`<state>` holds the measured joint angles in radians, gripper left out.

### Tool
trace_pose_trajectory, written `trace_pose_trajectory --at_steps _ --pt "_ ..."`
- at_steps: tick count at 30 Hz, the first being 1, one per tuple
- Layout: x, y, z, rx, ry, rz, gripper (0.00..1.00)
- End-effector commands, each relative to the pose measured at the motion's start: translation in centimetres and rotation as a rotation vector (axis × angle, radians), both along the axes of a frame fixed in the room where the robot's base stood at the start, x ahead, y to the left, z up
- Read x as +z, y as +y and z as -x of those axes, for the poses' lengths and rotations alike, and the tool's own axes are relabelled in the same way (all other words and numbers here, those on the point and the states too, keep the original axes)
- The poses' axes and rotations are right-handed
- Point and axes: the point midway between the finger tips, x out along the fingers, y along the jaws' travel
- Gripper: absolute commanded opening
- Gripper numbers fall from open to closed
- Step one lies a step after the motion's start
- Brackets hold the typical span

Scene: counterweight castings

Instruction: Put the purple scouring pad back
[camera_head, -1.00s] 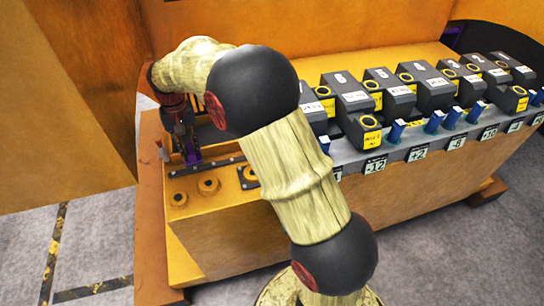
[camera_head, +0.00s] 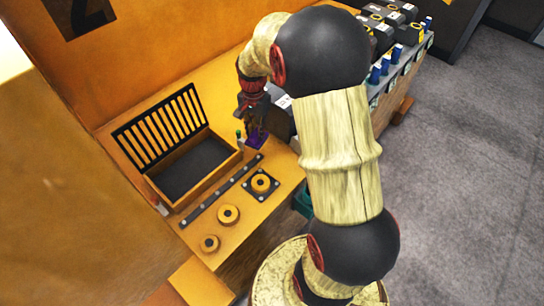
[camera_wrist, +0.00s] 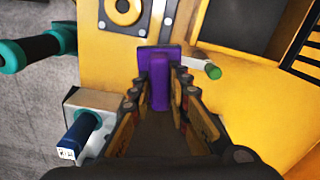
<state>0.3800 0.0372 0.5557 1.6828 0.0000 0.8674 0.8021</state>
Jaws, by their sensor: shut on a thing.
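The purple scouring pad (camera_head: 257,140) is in my gripper (camera_head: 254,126), over the yellow bench top to the right of a black-floored bin (camera_head: 212,186). In the wrist view the pad (camera_wrist: 158,75) shows as a flat purple plate with a raised purple block, and the fingers of my gripper (camera_wrist: 160,95) close on that block from both sides. I cannot tell whether the pad touches the bench top. My gripper hides part of the pad in the head view.
A black strip with studs (camera_head: 222,190) runs in front of the bin. Yellow rings (camera_head: 228,215) stand nearer. A green-tipped peg (camera_wrist: 213,71) is close beside the pad. Black castings (camera_head: 398,20) and blue knobs line the far right. A teal handle (camera_wrist: 30,50) lies left in the wrist view.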

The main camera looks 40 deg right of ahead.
Motion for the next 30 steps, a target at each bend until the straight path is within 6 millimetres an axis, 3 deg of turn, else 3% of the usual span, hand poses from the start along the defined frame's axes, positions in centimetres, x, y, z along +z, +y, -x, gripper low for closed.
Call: trace_pose_trajectory --at_steps 3,8,16,25,30 --pt "-0.6 -2.2 2.6 -0.146 0.001 0.0 0.0" --pt "-1.6 -3.3 4.2 -0.242 0.001 0.0 0.0" --pt "-6.2 -3.4 4.4 -0.252 0.001 0.0 0.0" --pt "-8.7 -3.4 4.3 -0.25 0.0 0.0 0.0" --pt "-11.1 -3.4 4.3 -0.25 0.001 0.0 0.0"
